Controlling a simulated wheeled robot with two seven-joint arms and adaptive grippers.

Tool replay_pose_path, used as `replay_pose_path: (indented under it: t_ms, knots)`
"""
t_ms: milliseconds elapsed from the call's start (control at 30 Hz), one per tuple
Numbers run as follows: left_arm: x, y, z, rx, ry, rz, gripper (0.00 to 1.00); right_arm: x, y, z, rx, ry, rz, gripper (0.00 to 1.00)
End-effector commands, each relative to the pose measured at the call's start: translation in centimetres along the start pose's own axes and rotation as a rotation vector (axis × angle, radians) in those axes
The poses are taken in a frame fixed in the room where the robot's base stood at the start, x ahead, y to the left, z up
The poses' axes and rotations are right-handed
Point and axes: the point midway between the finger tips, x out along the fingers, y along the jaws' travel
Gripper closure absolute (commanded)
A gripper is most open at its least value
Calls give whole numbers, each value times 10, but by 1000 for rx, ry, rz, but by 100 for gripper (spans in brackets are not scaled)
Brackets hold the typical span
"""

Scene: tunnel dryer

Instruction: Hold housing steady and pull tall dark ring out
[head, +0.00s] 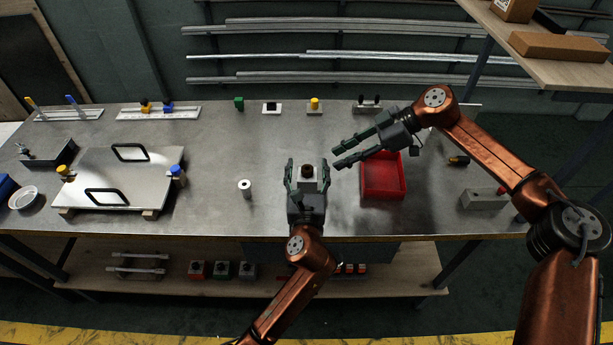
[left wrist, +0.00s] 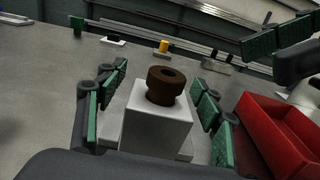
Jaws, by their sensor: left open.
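The housing (left wrist: 154,128) is a pale block on a light base plate on the grey bench, between the fingers of my left gripper. The dark brown ring (left wrist: 164,86), with a hole in its top, sits upright in the housing's top; the ring also shows in the head view (head: 307,171). My left gripper (head: 306,166) is open, its fingers on either side of the housing with gaps visible. My right gripper (head: 336,157) is open and empty, up and to the right of the housing; its fingers also show at the top right of the left wrist view (left wrist: 262,40).
A red bin (head: 383,196) stands right of the housing, partly under my right gripper. A white cylinder (head: 245,189) stands to the left. A plate with black handles (head: 120,178) lies farther left. Small fixtures line the back of the bench (head: 215,150).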

Motion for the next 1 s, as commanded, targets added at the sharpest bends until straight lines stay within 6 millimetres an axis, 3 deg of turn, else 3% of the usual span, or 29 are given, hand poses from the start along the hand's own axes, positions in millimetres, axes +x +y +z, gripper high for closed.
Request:
replay_pose_path:
  t_ms: [233, 567, 1000]
  knots:
    - [25, -1, 0, 0, -1, -2, 39, 0, 0, 0, 0, 0, 0, 71]
    - [28, 0, 0, -1, 0, -1, 39, 0, 0, 0, 0, 0, 0, 71]
    - [28, 0, 0, -1, 0, -1, 69, 0, 0, 0, 0, 0, 0, 71]
